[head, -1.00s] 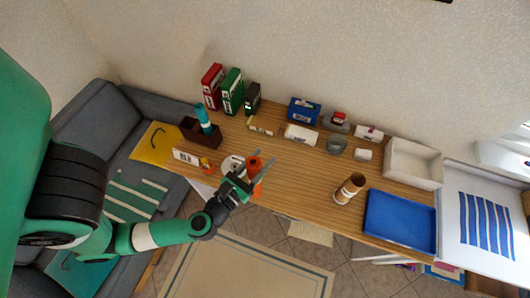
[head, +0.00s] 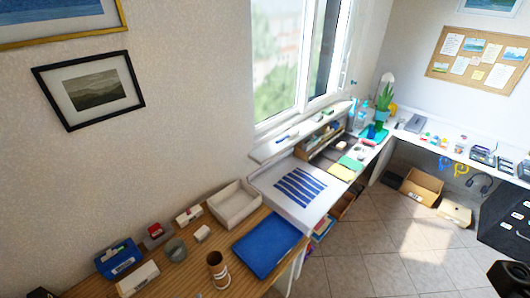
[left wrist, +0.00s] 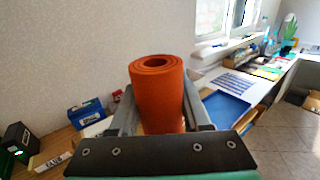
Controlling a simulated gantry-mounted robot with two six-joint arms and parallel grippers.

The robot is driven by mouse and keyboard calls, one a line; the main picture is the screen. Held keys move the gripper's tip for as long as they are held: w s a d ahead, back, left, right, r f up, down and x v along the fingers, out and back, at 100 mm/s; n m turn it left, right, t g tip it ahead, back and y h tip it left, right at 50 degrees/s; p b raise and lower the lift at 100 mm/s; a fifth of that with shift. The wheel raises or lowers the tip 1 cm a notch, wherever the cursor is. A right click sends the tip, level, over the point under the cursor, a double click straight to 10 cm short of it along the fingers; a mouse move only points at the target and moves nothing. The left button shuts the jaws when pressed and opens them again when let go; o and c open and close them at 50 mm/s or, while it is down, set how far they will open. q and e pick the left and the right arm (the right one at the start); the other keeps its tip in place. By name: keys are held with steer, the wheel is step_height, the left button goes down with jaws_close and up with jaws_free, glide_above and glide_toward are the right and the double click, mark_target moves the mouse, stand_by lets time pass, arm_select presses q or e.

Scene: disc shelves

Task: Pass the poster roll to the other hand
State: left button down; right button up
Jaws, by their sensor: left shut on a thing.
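The poster roll (left wrist: 157,95) is an orange rolled tube with its open end up, close in the left wrist view. My left gripper (left wrist: 160,110) has a grey finger on each side of it and is shut on the roll, which stands roughly upright. The lower part of the roll is hidden behind the gripper's dark body. Neither the orange roll nor my left gripper shows in the head view now.
The tiled floor (head: 385,240) has free room.

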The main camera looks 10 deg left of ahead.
arm_select(q)
steer(key=s+r+p, duration=0.1)
steer(key=r+p, duration=0.2)
steer(key=r, duration=0.1)
steer(key=s+r+p, duration=0.1)
steer(key=r+p, duration=0.3)
steer(key=s+r+p, duration=0.1)
steer(key=r+p, duration=0.3)
steer(key=shift+r, duration=0.35)
arm_select(e)
step_height(320, 180, up, 12)
steer(key=shift+r, duration=0.25)
arm_select(q)
steer(key=shift+f, duration=0.1)
arm_select(e)
steer(key=shift+o, duration=0.4)
arm_select(q)
steer(key=s+d+f+m+h, duration=0.1)
steer(key=d, duration=0.7)
steer(key=s+d+f+m+h, duration=0.1)
steer(key=s+d+h, duration=0.1)
steer(key=d, duration=0.7)
steer(key=shift+s+d+f+t, duration=0.15)
steer(key=shift+s+f+t, duration=0.15)
steer(key=shift+t, duration=0.1)
arm_select(e)
steer(key=shift+h, duration=0.3)
